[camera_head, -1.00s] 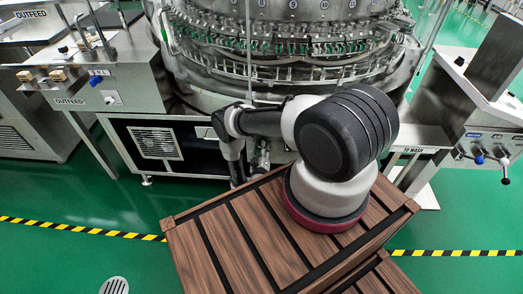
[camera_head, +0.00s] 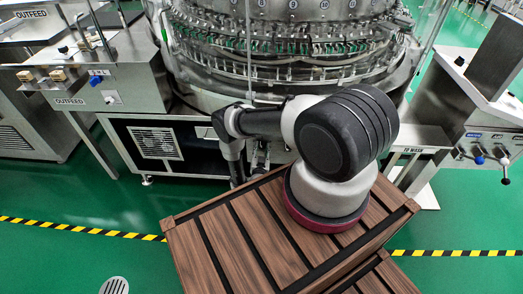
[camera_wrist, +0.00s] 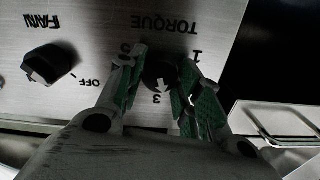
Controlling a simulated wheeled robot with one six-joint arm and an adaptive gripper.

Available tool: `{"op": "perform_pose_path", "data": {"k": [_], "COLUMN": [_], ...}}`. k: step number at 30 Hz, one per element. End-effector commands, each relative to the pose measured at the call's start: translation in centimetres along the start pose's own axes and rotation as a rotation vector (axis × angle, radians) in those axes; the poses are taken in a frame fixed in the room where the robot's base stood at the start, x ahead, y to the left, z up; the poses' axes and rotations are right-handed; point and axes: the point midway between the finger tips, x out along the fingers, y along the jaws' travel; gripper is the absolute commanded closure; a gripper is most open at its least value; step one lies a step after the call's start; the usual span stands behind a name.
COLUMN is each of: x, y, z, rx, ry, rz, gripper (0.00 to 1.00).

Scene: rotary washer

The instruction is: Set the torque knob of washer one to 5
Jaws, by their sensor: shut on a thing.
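In the wrist view a metal panel appears upside down, with the printed word TORQUE (camera_wrist: 165,25). The dark torque knob (camera_wrist: 158,70) sits below that word, among the marks 5, 1 and 3. A white pointer mark shows on the knob near the 3. My gripper (camera_wrist: 162,65) is closed around the knob, with a green-padded finger on each side. The fingers partly hide the knob and the marks. In the head view the washer (camera_head: 275,70) stands behind my arm, and the torque knob and my gripper cannot be made out there.
A black FAN knob (camera_wrist: 50,63) is beside the torque knob, with OFF printed near it. A metal wire frame (camera_wrist: 280,118) is at the right of the wrist view. In the head view, OUTFEED (camera_head: 70,101) and TO WASH (camera_head: 408,150) stations flank the washer.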

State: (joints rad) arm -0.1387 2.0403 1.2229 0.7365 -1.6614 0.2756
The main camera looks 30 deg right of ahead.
Motion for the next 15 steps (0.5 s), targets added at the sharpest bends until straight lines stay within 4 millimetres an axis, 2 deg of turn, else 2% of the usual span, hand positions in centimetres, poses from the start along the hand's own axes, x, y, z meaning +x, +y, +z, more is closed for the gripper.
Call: {"op": "perform_pose_path", "data": {"k": [15], "x": [-0.08], "y": [0.03], "z": [0.07], "rx": [0.488], "ry": [-0.002], "rz": [0.0], "gripper": [0.89]}}
